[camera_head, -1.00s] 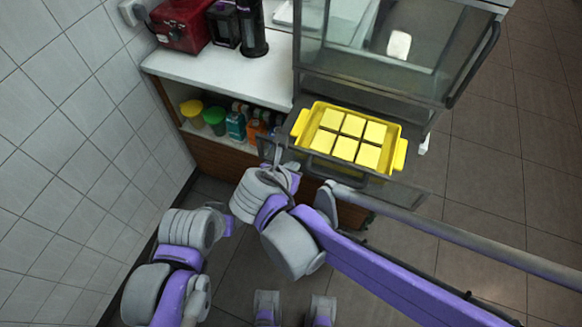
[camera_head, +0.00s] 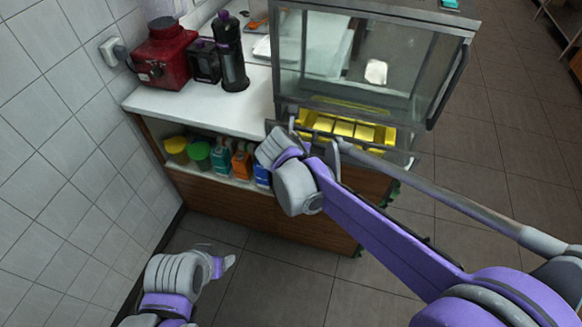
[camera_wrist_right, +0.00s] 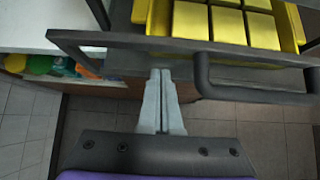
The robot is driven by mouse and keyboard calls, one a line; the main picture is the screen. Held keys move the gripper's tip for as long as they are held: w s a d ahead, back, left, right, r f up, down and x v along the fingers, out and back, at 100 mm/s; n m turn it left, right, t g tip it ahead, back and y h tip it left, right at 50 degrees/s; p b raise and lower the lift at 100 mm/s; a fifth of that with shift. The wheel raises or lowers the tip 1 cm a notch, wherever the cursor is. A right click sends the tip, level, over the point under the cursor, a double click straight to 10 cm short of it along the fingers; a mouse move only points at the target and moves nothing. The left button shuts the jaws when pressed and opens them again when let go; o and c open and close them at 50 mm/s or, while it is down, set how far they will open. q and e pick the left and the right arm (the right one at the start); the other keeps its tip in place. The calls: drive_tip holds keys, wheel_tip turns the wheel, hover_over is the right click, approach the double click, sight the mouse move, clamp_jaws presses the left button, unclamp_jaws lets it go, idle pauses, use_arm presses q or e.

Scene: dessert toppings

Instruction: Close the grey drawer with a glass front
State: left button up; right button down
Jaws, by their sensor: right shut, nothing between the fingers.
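The grey drawer (camera_wrist_right: 120,40) with a glass front is partly open under the glass display case. Its dark handle (camera_wrist_right: 255,97) shows in the right wrist view, and a yellow tray (camera_head: 388,135) of yellow square pieces lies inside. My right gripper (camera_wrist_right: 160,73) is shut and empty, its fingertips at the drawer's front edge, left of the handle; whether they touch it is unclear.
The glass display case (camera_head: 375,60) stands above the drawer. A white counter (camera_head: 195,105) to its left holds a red machine (camera_head: 165,50) and a dark bottle (camera_head: 231,60). Several containers fill the shelf below. Open tiled floor lies in front and at right.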

drive_tip(key=w, duration=0.2)
drive_tip(key=w+d, duration=0.1)
drive_tip(key=w, duration=0.1)
drive_tip(key=w+d, duration=0.1)
drive_tip(key=w, duration=0.2)
drive_tip(key=shift+w, duration=0.1)
drive_tip(key=shift+r, duration=0.1)
drive_tip(key=shift+w+d+r, duration=0.1)
drive_tip(key=shift+w, duration=0.05)
